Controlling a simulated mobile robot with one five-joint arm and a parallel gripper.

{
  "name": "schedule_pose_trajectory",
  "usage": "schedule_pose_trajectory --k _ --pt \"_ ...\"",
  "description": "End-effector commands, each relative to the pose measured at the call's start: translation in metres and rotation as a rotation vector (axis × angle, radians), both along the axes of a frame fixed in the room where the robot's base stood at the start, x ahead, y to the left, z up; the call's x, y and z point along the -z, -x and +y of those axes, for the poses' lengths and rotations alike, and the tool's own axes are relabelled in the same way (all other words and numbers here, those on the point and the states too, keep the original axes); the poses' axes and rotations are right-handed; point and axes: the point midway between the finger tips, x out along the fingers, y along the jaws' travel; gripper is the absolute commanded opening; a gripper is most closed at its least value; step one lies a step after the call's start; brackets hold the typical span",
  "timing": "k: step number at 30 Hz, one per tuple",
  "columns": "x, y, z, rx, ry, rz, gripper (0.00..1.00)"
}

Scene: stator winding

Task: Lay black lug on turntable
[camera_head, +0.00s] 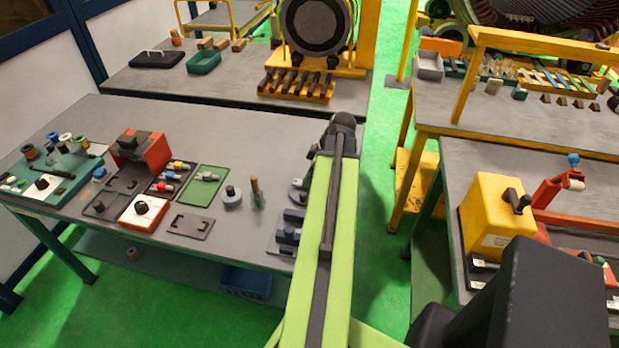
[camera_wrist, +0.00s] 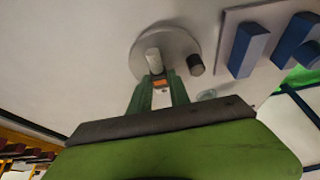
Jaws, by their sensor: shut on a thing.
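The turntable (camera_wrist: 180,40) is a round grey disc in the wrist view. A pale upright peg (camera_wrist: 152,60) shows over it, and a dark short cylinder (camera_wrist: 195,64) stands at its right edge. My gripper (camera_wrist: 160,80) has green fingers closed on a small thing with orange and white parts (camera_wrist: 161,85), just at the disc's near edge. I cannot tell whether the held thing touches the disc, and no black shows on it. In the head view the turntable (camera_head: 297,194) is partly hidden by my arm, and my gripper is not clear there.
Blue blocks (camera_wrist: 250,48) stand on a grey plate right of the turntable. To the left on the bench are a grey ring with a post (camera_head: 232,198), a green tray (camera_head: 204,186) and a tray of coloured lugs (camera_head: 172,180). Bare bench lies behind the turntable.

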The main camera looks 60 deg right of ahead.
Motion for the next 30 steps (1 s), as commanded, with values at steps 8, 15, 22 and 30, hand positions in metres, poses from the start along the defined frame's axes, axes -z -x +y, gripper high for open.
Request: schedule_pose_trajectory --k 8,15,22,30 --pt "0.005 0.000 0.000 -0.001 0.000 0.000 0.00" --pt "0.010 -0.001 0.000 -0.001 0.000 0.000 0.00" --pt "0.012 -0.001 0.001 -0.001 -0.001 0.000 0.33" --pt "0.012 -0.001 0.001 -0.002 0.000 0.000 0.48"
